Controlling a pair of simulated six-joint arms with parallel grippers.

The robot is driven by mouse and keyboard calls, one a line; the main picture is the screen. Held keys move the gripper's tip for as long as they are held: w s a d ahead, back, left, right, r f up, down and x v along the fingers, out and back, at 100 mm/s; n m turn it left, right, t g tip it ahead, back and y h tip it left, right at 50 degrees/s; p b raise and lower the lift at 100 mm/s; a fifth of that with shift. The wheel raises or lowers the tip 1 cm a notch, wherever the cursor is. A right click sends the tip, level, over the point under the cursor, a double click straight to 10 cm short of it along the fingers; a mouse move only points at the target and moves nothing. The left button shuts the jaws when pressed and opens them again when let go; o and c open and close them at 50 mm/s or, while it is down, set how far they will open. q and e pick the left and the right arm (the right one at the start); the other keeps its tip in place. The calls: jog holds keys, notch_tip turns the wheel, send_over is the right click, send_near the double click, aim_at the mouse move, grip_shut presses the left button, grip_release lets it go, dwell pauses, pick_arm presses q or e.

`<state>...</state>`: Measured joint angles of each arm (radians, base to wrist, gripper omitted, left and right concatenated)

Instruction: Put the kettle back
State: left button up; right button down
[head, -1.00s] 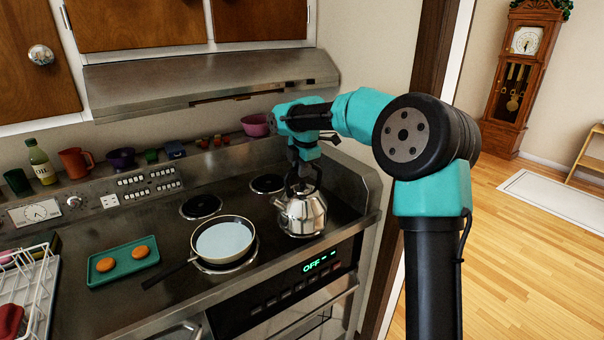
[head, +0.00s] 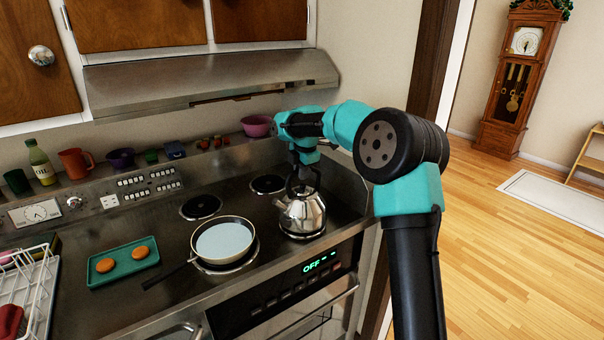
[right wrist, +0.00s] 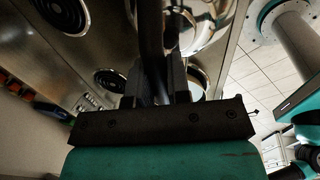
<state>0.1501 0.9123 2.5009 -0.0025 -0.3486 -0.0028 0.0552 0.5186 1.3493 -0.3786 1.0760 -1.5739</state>
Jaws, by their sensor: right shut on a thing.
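A shiny steel kettle (head: 302,215) stands upright at the front right of the hob, over the front right burner, its spout toward the left. My right gripper (head: 300,184) is above it, shut on its dark handle. In the right wrist view the kettle (right wrist: 200,30) shows at the top, with the dark handle between the fingers (right wrist: 165,85). Whether its base touches the burner is hard to tell. My left gripper is not in view.
A pan (head: 224,240) with pale contents sits on the front left burner, left of the kettle. Two rear burners (head: 201,206) (head: 268,184) are bare. A teal tray (head: 123,262) with orange rounds lies left. The range hood (head: 210,82) hangs above.

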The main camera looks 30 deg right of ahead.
aim_at(306, 193)
jog(key=shift+f, duration=0.35)
jog(key=c, duration=1.1)
grip_release()
jog(key=shift+f, duration=0.1)
jog(key=r, duration=0.4)
jog(key=s+r, duration=0.1)
jog(key=r, duration=0.3)
jog(key=s+r, duration=0.1)
jog(key=r, duration=0.3)
jog(key=shift+s, duration=0.15)
